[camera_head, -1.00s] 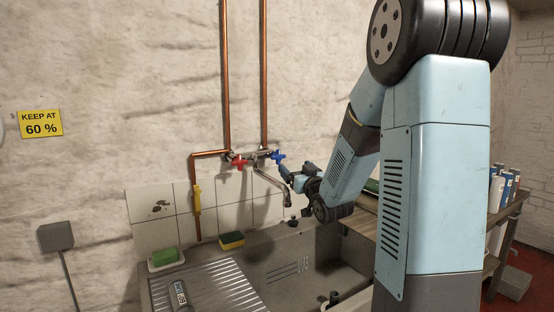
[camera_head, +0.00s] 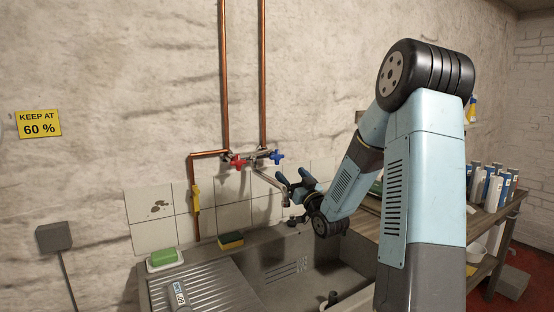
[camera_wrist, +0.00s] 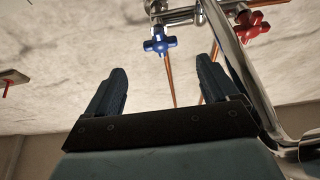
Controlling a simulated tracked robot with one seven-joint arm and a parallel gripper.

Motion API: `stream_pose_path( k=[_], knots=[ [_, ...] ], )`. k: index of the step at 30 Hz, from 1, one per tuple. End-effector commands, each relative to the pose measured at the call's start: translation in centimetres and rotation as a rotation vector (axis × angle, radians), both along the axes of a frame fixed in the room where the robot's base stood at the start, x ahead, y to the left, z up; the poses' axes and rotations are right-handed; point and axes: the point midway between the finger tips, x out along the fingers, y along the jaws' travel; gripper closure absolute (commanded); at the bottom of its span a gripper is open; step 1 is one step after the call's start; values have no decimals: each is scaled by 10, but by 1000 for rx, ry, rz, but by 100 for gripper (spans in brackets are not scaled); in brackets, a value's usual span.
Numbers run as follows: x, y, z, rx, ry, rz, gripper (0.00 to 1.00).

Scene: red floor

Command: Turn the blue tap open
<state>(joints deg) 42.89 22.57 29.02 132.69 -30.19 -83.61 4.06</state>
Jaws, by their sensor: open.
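The blue tap (camera_head: 277,157) is a cross-shaped handle on the right end of the wall mixer. In the wrist view the blue tap (camera_wrist: 159,42) lies beyond the fingertips, roughly between their lines. My gripper (camera_head: 293,176) is open and empty, just below and right of the blue tap in the head view. Both of its dark fingers show in the wrist view (camera_wrist: 162,72), apart from the tap. The red tap (camera_head: 236,162) is on the mixer's left end. The metal spout (camera_head: 267,180) hangs between them and passes close to my gripper.
The sink (camera_head: 300,270) is below my arm. Copper pipes (camera_head: 225,80) run up the wall. A wooden bench (camera_head: 420,245) with several bottles stands right.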

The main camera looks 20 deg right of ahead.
Motion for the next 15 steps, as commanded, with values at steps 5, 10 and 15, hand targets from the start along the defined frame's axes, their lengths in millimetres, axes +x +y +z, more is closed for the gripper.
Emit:
stream_pose_path(
  k=[5,10,15],
  knots=[
    [29,7,12,1,-1,1,13],
    [56,12,24,2,-2,-1,13],
    [80,18,34,0,-1,0,13]
  ],
)
